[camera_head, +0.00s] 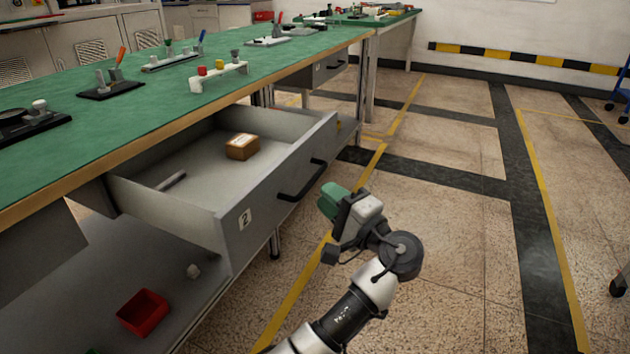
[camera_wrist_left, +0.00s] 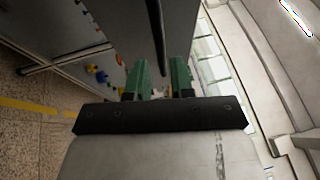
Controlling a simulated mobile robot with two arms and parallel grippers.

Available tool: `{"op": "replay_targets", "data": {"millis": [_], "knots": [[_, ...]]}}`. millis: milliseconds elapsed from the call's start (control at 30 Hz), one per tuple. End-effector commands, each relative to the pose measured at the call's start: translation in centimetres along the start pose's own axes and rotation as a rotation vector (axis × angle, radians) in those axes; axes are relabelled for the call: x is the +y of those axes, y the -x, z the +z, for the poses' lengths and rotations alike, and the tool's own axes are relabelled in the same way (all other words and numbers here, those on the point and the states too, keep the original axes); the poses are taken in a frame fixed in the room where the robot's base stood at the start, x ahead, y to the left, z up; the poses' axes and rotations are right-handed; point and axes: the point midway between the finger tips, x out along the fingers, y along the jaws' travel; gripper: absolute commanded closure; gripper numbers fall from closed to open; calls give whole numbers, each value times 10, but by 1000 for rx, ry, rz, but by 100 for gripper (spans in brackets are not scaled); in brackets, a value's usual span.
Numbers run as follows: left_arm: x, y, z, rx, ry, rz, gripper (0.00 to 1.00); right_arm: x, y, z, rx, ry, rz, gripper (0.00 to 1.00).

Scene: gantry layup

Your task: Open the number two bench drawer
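The number two bench drawer (camera_head: 265,205) stands pulled well out from under the green-topped bench (camera_head: 130,110), its "2" label on the grey front. Its black bar handle (camera_head: 303,182) is on the front face. Inside lie a small brown box (camera_head: 242,147) and a grey rod (camera_head: 171,181). My left gripper (camera_head: 330,198) is just in front of the handle and appears apart from it. In the left wrist view, its two green fingers (camera_wrist_left: 161,80) are spread, with the dark handle (camera_wrist_left: 157,35) beyond the gap between them. My right gripper is not in view.
A red bin (camera_head: 143,312) sits on the lower shelf beneath the drawer. Another closed drawer (camera_head: 322,68) is farther along the bench. Tool holders (camera_head: 217,72) stand on the benchtop.

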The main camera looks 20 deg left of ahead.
Motion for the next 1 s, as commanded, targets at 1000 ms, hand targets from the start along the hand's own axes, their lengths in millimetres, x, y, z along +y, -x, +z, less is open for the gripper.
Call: {"op": "replay_targets", "data": {"millis": [1000], "knots": [[17,49,-10,145,24,35,77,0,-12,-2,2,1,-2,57]]}}
